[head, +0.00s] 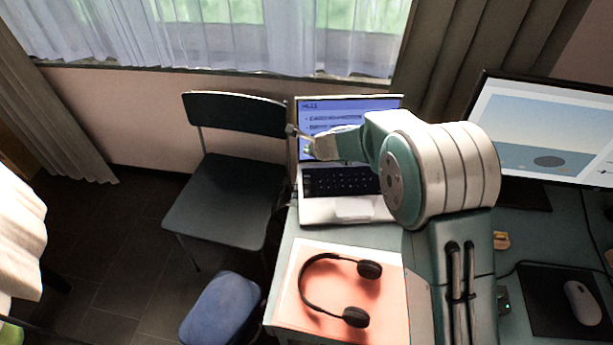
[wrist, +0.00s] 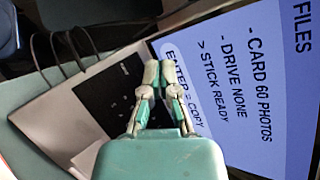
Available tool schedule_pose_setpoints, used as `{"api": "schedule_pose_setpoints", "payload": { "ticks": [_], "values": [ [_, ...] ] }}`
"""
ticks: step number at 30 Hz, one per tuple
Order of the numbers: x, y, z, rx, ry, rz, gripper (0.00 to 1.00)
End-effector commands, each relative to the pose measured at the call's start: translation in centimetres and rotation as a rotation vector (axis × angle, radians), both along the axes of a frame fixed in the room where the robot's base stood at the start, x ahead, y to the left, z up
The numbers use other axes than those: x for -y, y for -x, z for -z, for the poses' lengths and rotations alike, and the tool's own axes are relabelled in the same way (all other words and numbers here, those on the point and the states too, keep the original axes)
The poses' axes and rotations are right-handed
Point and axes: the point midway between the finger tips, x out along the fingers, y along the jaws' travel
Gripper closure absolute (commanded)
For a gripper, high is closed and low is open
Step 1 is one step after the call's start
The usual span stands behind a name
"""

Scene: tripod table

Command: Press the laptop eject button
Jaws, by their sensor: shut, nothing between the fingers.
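The open laptop (head: 316,210) stands on the desk, with a silver body, black keyboard (head: 338,184) and lit blue screen (head: 355,103). My gripper (head: 295,131) is shut and empty in front of the screen's left part, above the keyboard's far left side. In the wrist view, my closed fingertips (wrist: 158,72) overlap the border between the black keyboard (wrist: 100,97) and the screen (wrist: 255,85). The screen reads "FILES", "CARD 60 PHOTOS", "DRIVE NONE", "STICK READY" and "ENTER = COPY". I cannot make out which key is eject. I cannot tell whether the fingers touch anything.
Black headphones (head: 313,296) lie on an orange mat (head: 392,302) in front of the laptop. A monitor (head: 545,130) and a mouse (head: 582,303) stand on the right. A dark chair (head: 222,195) is left of the desk. Cables (wrist: 62,50) run beside the laptop.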

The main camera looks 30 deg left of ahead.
Motion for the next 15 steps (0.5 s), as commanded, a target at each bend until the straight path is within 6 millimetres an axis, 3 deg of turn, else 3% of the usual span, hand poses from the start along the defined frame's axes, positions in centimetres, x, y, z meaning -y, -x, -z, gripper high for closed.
{"api": "schedule_pose_setpoints", "payload": {
  "ticks": [15],
  "values": [
    [-0.1,0.0,6.4,-0.001,0.002,0.001,1.00]
  ]
}}
